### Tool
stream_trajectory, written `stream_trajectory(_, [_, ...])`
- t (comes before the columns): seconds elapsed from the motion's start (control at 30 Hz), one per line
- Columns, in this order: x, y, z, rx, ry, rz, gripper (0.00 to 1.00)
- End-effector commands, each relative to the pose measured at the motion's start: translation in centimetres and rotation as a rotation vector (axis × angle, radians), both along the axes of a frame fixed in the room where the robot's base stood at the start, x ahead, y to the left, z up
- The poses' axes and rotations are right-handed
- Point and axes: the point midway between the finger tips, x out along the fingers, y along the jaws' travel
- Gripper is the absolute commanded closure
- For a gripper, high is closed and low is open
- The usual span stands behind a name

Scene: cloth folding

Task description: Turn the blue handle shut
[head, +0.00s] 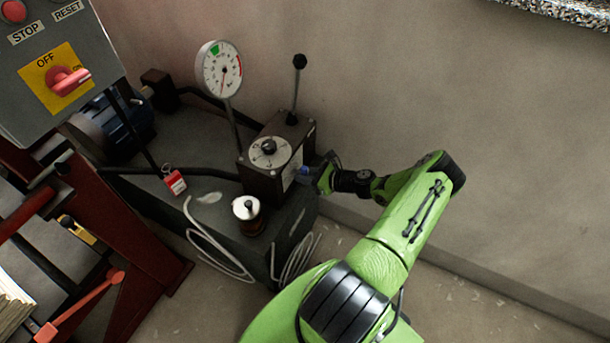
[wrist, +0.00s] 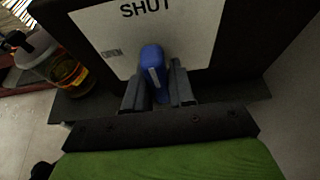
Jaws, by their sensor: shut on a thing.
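The blue handle (wrist: 152,67) stands out from a white plate (wrist: 110,35) in the wrist view, below the word SHUT. My gripper (wrist: 158,90) is shut on the handle, with a grey finger on each side of it. In the head view my gripper (head: 314,178) is at the right side of a dark valve box (head: 262,180). There only a small bit of the blue handle (head: 304,171) shows between the box and my gripper. The rest of the plate's markings are partly out of view.
A round gauge (head: 219,69) on a stem and a black-knobbed lever (head: 298,75) rise by the box. A jar (head: 247,212), a red tag (head: 174,181) and loose pale cables (head: 215,252) are nearby. A wall (head: 420,80) stands behind; floor at the right is clear.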

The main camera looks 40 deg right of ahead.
Motion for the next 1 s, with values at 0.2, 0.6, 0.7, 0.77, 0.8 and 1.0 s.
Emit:
stream_trajectory(0.2, [-0.02,0.04,-0.03,0.027,0.009,0.000,1.00])
stream_trajectory(0.6, [-0.02,0.04,-0.01,0.030,0.011,0.000,0.70])
stream_trajectory(0.7, [0.00,0.03,0.00,0.029,0.009,-0.001,0.55])
stream_trajectory(0.77, [-0.01,0.03,0.00,0.029,0.009,-0.001,0.55])
stream_trajectory(0.8, [-0.01,0.02,0.00,0.028,0.009,0.000,0.55])
stream_trajectory(1.0, [-0.23,-0.11,0.14,0.027,0.010,-0.001,0.55])
